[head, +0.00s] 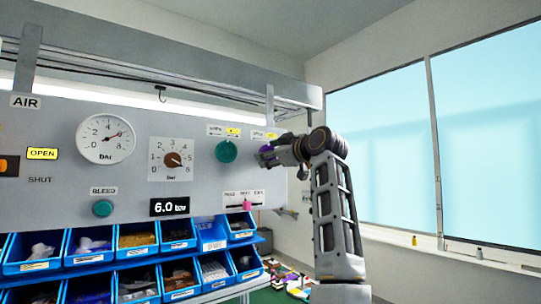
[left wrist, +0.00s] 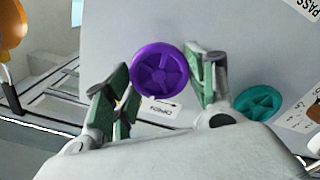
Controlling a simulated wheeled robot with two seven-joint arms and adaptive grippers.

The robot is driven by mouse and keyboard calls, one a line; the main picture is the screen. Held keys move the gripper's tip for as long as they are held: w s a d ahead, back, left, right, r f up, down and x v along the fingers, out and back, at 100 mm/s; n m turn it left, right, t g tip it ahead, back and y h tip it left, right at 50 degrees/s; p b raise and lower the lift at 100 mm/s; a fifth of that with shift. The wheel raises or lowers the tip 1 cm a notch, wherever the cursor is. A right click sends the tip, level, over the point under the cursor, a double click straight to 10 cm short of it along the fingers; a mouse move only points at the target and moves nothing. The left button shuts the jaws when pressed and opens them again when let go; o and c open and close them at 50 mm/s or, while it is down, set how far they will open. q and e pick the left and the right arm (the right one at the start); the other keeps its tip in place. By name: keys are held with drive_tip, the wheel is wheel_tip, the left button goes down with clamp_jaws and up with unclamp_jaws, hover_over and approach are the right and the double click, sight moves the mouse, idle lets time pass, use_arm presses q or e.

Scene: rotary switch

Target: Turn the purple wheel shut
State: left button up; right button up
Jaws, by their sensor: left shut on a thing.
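The purple wheel (head: 265,149) is mounted near the right end of the grey panel, mostly covered by my left gripper (head: 272,156) in the head view. In the left wrist view the spoked purple wheel (left wrist: 160,70) shows whole between the green-padded fingers of my left gripper (left wrist: 161,82). The fingers are shut on its rim from both sides. A white label (left wrist: 160,107) lies beside the wheel; its text is hard to read. My right gripper is in neither view.
A teal wheel (head: 226,151) sits just left of the purple one, also in the left wrist view (left wrist: 258,104). A pink slider (head: 248,205) is below. Gauges, a teal bleed knob (head: 103,208) and blue bins (head: 89,247) lie further left.

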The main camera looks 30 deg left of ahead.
use_arm(q)
drive_tip(key=shift+w+f+m, duration=0.1)
drive_tip(key=shift+f+m, duration=0.1)
drive_tip(key=shift+m, duration=0.2)
drive_tip(key=o, duration=1)
drive_tip(key=shift+r, duration=0.1)
drive_tip(key=shift+d, duration=0.15)
drive_tip(key=v, duration=1.2)
drive_tip(key=shift+n, duration=0.3)
